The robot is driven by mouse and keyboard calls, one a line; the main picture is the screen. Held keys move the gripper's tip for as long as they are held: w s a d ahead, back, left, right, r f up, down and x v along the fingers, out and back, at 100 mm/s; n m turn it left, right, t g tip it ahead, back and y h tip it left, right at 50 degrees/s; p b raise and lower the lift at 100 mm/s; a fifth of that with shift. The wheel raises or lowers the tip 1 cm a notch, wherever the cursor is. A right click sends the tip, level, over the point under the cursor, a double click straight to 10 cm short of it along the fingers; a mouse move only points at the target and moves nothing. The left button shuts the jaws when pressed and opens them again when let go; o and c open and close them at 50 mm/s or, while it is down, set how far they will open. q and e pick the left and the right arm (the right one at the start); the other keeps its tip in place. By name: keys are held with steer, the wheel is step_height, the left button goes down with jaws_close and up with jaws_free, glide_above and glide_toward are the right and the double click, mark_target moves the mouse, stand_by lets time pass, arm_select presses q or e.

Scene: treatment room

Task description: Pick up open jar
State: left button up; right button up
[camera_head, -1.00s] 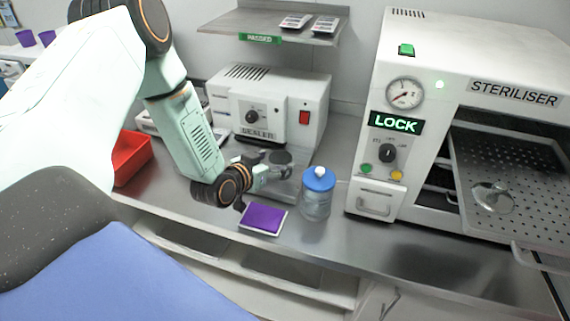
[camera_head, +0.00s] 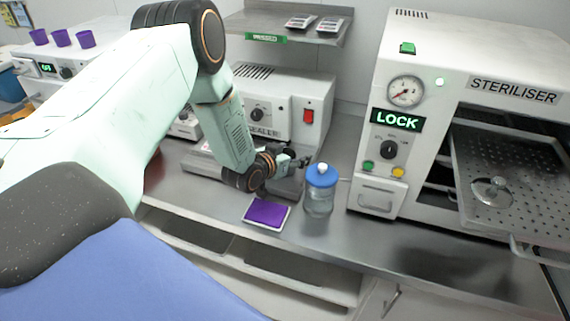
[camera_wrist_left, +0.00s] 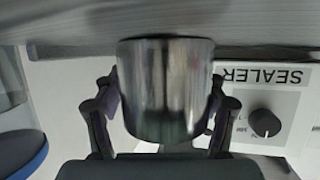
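A shiny grey metallic-looking jar (camera_wrist_left: 166,90) stands between the two fingers of my left gripper (camera_wrist_left: 164,105) in the left wrist view, which looks upside down. The fingers are spread, one on each side and very close to the jar's wall; I cannot tell whether they touch it. In the head view my left gripper (camera_head: 296,160) is in front of the sealer, left of a blue-lidded glass jar (camera_head: 319,200). The metallic jar is not clear there, hidden by the gripper. My right gripper is not in view.
The blue-lidded jar stands close to the gripper's right. A purple pad (camera_head: 266,213) lies in front on the steel counter (camera_head: 350,236). The white sealer (camera_head: 275,90) is behind.

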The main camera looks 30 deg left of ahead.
arm_select(q)
steer(key=shift+w+a+f, duration=0.25)
steer(key=shift+a+f, duration=0.05)
steer(key=c, duration=0.5)
steer(key=shift+s+d+r, duration=0.2)
steer(key=shift+r, duration=0.05)
steer(key=c, duration=0.6)
steer(key=shift+w+a+f, duration=0.15)
steer(key=shift+w+f, duration=0.05)
steer(key=shift+c, duration=0.4)
steer(key=shift+s+r, duration=0.15)
steer(key=shift+r, duration=0.05)
steer(key=shift+c, duration=0.4)
steer(key=shift+f, duration=0.15)
steer(key=shift+c, duration=0.3)
